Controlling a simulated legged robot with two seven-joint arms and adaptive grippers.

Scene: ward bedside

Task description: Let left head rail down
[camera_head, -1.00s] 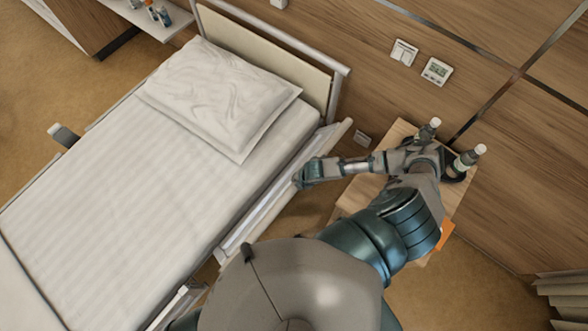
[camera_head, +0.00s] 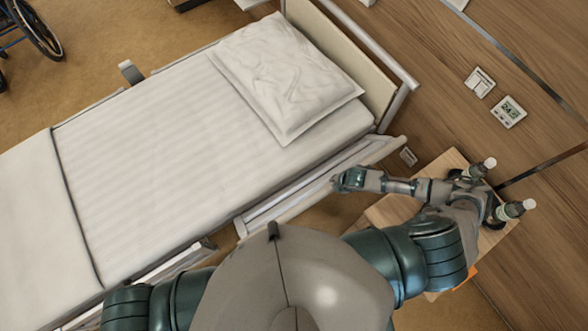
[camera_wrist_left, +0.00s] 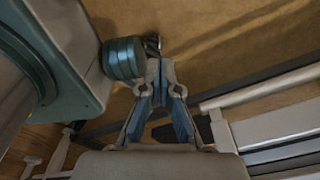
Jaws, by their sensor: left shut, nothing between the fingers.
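The head rail (camera_head: 300,194) is a pale rail along the near long side of the bed (camera_head: 150,170), beside the pillow end. My right gripper (camera_head: 343,180) is at the rail's outer edge in the head view; whether it touches is unclear, and its fingers are too small to read. Of my left arm, only the upper part shows at the bottom left of the head view. My left gripper (camera_wrist_left: 160,75) is shut and empty in the left wrist view, above the brown floor. Pale bed parts (camera_wrist_left: 275,125) lie to its right, apart from the fingertips.
A wooden bedside table (camera_head: 385,212) with two bottles (camera_head: 514,210) stands by the wall, under my right arm. A pillow (camera_head: 288,78) lies at the headboard (camera_head: 345,60). A wheelchair (camera_head: 38,30) stands far left.

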